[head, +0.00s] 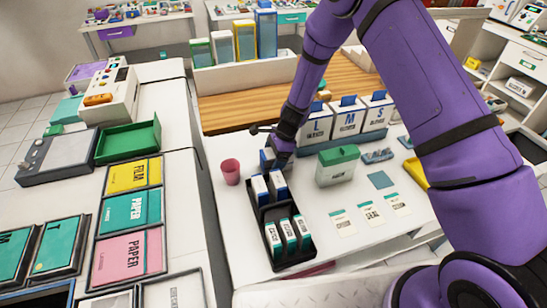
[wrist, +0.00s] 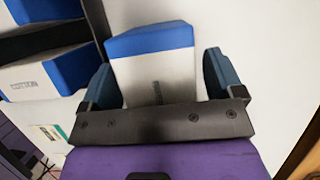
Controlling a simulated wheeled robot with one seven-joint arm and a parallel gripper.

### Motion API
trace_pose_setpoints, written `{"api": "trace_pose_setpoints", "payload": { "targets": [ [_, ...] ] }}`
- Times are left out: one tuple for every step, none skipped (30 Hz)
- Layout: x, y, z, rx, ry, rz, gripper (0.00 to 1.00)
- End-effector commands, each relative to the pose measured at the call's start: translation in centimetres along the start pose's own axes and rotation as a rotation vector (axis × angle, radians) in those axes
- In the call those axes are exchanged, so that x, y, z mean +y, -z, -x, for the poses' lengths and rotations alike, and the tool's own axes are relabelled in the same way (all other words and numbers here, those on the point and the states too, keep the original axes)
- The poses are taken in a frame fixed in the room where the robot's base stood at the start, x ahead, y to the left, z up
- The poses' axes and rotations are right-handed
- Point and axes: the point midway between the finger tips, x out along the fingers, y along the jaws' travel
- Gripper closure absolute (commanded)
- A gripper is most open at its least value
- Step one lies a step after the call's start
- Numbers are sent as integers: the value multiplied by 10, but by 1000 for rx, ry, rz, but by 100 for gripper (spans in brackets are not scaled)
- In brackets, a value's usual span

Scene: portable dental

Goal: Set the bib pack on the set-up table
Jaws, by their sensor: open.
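My gripper (head: 281,150) is over the back end of a black divided tray on the white table. In the wrist view, its two fingers (wrist: 158,78) stand apart on either side of a white pack with a blue top (wrist: 152,42). I take this to be the bib pack; its label is too small to read. I cannot tell whether the fingers touch it. Two similar blue-and-white packs (head: 269,187) stand in the tray (head: 295,262), and two also show at the left of the wrist view (wrist: 45,72). Which surface is the set-up table is not clear.
A pink cup (head: 231,171) stands left of the tray. A white box with a green lid (head: 337,167), boxes marked L, M and S (head: 348,120) and flat cards (head: 370,213) are to the right. A wooden surface (head: 235,108) lies behind. Teal-labelled packs stand at the tray's front.

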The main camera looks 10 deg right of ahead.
Motion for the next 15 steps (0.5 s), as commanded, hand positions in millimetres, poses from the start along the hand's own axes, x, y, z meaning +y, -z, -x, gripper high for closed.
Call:
{"api": "trace_pose_setpoints", "payload": {
  "targets": [
    [-1, 0, 6, 1, 3, 1, 13],
    [-1, 0, 9, 1, 3, 1, 13],
    [-1, 0, 15, 0, 3, 2, 13],
    [-1, 0, 19, 0, 3, 2, 13],
    [-1, 0, 25, 0, 4, 2, 13],
    [-1, 0, 33, 0, 4, 1, 13],
    [-1, 0, 39, 0, 4, 1, 13],
    [-1, -1, 45, 0, 4, 2, 13],
    [-1, 0, 54, 1, 4, 2, 13],
    [-1, 0, 60, 0, 4, 2, 13],
    [-1, -1, 66, 0, 4, 2, 13],
    [-1, 0, 73, 0, 4, 2, 13],
    [-1, -1, 79, 0, 4, 2, 13],
    [-1, -1, 84, 0, 4, 1, 13],
    [-1, 0, 91, 0, 3, 1, 13]
  ]
}}
